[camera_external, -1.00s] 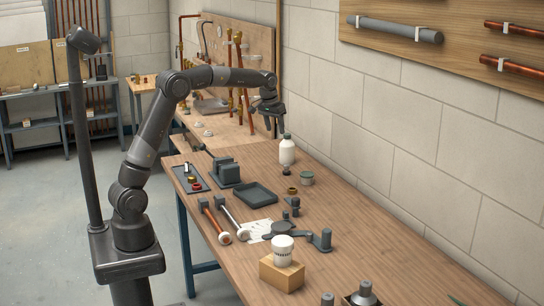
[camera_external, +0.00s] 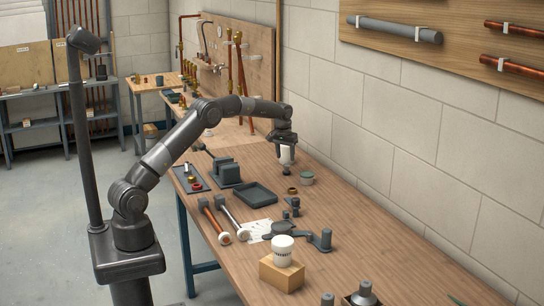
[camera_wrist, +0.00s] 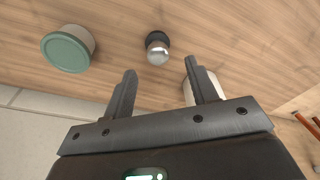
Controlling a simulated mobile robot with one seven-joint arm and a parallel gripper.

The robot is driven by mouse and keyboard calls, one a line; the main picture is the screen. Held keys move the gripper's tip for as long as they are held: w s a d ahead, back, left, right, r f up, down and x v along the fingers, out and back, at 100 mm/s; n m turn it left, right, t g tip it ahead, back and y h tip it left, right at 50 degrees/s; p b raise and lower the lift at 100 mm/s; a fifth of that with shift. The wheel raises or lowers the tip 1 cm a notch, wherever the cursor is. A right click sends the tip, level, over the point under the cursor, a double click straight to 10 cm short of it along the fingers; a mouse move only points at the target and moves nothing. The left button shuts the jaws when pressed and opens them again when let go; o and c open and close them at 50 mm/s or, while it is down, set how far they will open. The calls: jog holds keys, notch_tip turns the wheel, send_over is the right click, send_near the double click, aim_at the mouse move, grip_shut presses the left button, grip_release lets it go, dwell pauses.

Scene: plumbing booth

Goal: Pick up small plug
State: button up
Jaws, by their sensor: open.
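A small dark plug with a shiny silver dome (camera_wrist: 157,47) stands on the wooden bench in the wrist view, just beyond the gap between my fingertips. In the external view the small plug (camera_external: 287,172) shows as a dark spot below my gripper (camera_external: 287,158). My gripper also shows in the wrist view (camera_wrist: 160,68), with its two fingers apart and nothing between them. It hangs above the bench, apart from the plug.
A white bottle (camera_wrist: 209,84) stands close by, partly hidden behind one finger. A green-lidded jar (camera_wrist: 68,50) stands on the plug's other side. A brass ring (camera_external: 293,190) and a dark tray (camera_external: 254,194) lie nearby. The block wall (camera_external: 350,120) runs along the bench.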

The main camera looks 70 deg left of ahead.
aim_at(287, 165)
jog(key=f, duration=0.4)
jog(key=w+f, duration=0.1)
jog(key=f, duration=0.1)
jog(key=shift+a, duration=0.2)
jog(key=shift+r, duration=0.1)
jog(key=shift+c, duration=0.3)
jog(key=c, duration=1)
